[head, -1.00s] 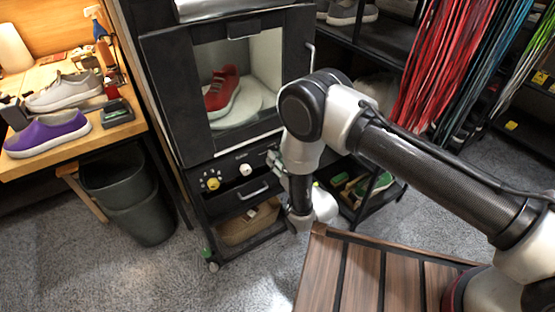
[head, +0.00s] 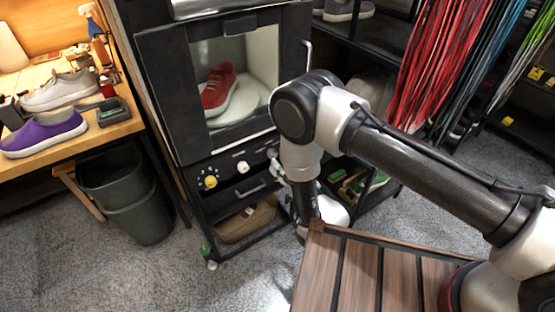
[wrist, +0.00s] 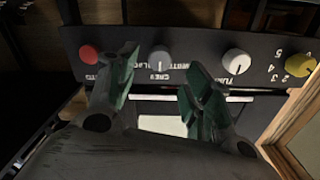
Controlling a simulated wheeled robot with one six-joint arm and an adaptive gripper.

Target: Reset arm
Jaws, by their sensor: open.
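My gripper shows in the wrist view (wrist: 160,88), with its two green-padded fingers apart and nothing between them. A red sneaker (head: 217,90) sits inside the machine's chamber, behind a black-framed window.
A wooden slatted surface (head: 345,270) lies close under my arm. A workbench (head: 100,137) at left holds a purple shoe (head: 45,133) and a grey shoe (head: 58,92). A dark bin (head: 130,195) stands below it. The carpet (head: 160,285) in front is clear.

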